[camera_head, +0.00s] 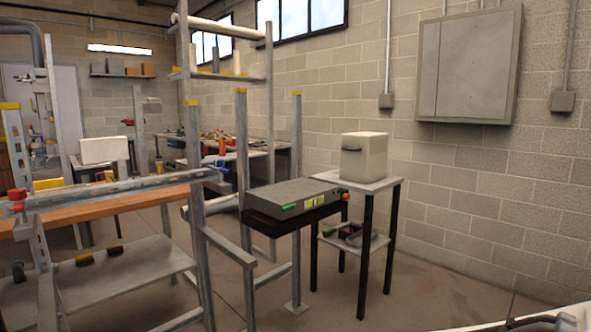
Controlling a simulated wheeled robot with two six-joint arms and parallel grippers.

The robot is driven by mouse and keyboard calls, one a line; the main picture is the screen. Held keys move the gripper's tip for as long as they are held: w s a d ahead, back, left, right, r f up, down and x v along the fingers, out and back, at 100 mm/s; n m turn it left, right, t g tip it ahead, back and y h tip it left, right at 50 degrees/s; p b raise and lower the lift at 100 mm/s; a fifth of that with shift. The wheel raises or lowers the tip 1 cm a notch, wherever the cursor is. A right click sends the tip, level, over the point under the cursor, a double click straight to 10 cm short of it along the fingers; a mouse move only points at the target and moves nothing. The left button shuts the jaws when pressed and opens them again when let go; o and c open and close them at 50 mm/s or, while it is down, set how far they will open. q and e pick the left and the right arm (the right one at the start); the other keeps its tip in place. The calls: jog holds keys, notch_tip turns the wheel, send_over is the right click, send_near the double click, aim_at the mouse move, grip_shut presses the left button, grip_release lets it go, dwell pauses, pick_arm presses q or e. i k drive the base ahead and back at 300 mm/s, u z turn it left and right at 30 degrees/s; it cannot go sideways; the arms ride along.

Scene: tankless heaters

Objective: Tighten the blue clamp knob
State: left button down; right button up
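A small blue part (217,167), which looks like the blue clamp knob, sits at the right end of the long grey slotted rail (120,190), beside an upright grey post with a yellow cap. It is small in the picture, so its turn and any gap in the clamp cannot be told. A red knob (17,195) is at the left end of the same rail. Neither of my grippers is in view.
A white box (364,157) stands on a small black-legged table. Bare floor (430,285) shows at the right front.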

aim_at(218, 163)
jog(key=u, duration=0.95)
jog(key=k, duration=0.1)
jog(key=z, duration=1.9)
jog(key=i, duration=0.75)
jog(key=u, duration=0.55)
jog(key=i, duration=0.55)
jog(key=u, duration=0.6)
